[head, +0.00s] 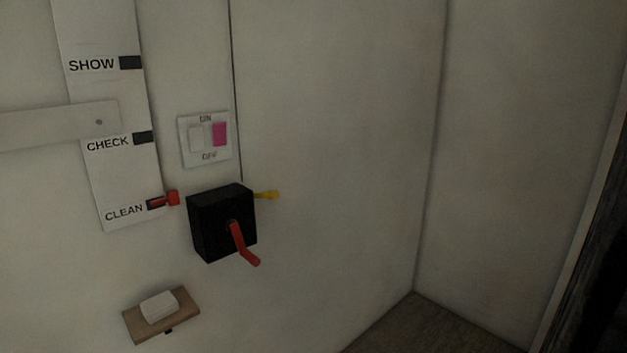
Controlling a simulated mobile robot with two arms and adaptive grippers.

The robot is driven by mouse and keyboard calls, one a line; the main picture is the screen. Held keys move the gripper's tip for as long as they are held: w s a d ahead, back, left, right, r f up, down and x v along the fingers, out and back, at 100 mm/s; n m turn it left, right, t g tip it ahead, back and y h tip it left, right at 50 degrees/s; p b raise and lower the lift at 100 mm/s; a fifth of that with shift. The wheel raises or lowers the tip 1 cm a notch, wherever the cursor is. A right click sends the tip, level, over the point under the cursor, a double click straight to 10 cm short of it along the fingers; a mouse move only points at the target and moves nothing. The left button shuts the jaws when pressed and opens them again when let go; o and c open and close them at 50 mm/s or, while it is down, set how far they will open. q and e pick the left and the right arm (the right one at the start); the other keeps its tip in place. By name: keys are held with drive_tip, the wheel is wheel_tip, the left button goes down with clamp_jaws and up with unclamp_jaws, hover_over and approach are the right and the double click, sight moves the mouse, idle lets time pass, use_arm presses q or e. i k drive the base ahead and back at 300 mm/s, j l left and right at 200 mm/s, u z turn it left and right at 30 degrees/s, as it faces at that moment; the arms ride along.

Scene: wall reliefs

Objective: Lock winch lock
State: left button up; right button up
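A black winch box (221,222) is mounted on the white wall, left of centre in the head view. A red crank handle (243,245) sticks out from its front and points down to the right. A short yellow lever (266,195) sticks out from the box's upper right side, roughly level; it appears to be the winch lock. A thin dark cable (234,90) runs down the wall to the top of the box. Neither of my grippers shows in the head view.
A white panel (117,175) reads SHOW, CHECK and CLEAN, with a red pointer (163,200) at CLEAN. A switch plate (205,139) marked ON and OFF sits above the box. A small wooden shelf (133,325) holds a white block (160,305). The wall right of the box is bare.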

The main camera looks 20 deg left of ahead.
sight(274, 195)
drive_tip(key=i+j+u, duration=0.2)
drive_tip(key=j+u, duration=0.2)
drive_tip(key=i+j+u, duration=0.25)
drive_tip(key=j+u, duration=0.15)
drive_tip(key=j, duration=0.15)
drive_tip(key=i+j+u, duration=0.25)
drive_tip(key=u, duration=0.15)
drive_tip(key=i+j, duration=0.05)
drive_tip(key=j, duration=0.05)
